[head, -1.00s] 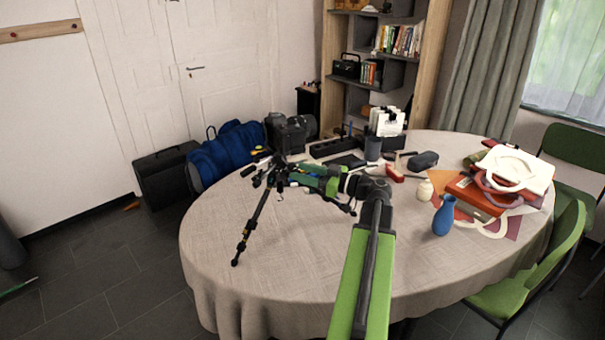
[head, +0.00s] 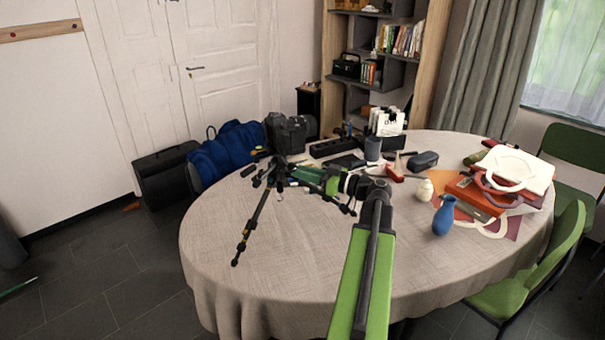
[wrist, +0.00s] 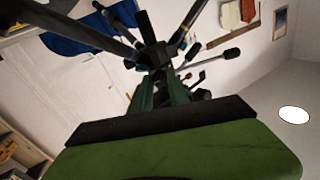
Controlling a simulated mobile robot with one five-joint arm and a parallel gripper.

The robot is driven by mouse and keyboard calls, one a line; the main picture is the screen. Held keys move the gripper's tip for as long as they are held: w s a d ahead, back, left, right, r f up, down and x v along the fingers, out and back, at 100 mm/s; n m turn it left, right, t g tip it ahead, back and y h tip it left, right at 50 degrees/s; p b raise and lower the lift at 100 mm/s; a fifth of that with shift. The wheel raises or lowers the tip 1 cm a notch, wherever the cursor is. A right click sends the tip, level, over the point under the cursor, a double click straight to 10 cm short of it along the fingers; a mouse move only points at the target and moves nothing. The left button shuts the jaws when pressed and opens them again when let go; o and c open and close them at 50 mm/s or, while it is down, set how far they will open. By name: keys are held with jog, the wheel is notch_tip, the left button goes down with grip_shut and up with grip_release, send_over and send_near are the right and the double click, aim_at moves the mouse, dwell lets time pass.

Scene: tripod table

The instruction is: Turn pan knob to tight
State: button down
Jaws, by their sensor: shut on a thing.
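A small black tripod (head: 248,230) stands on the round table (head: 310,265), its legs spread, with one leg reaching toward the front left. My gripper (head: 288,170) is at the tripod's head from the right, shut on a part there. In the wrist view my gripper (wrist: 165,88) reaches up to the dark hub of the tripod (wrist: 155,55). Legs and handles fan out around that hub. The pan knob cannot be told apart from the other dark knobs, and the fingertips hide the held part.
A black camera (head: 286,132) stands behind the tripod. A grey cup (head: 373,148), a blue vase (head: 444,216), a small cream jar (head: 425,190) and an orange box (head: 474,197) lie to the right.

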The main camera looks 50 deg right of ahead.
jog(key=c, duration=1.3)
grip_release()
jog(key=shift+o, duration=0.2)
jog(key=v, duration=1.7)
jog(key=shift+s, duration=0.25)
jog(key=shift+d+r, duration=0.1)
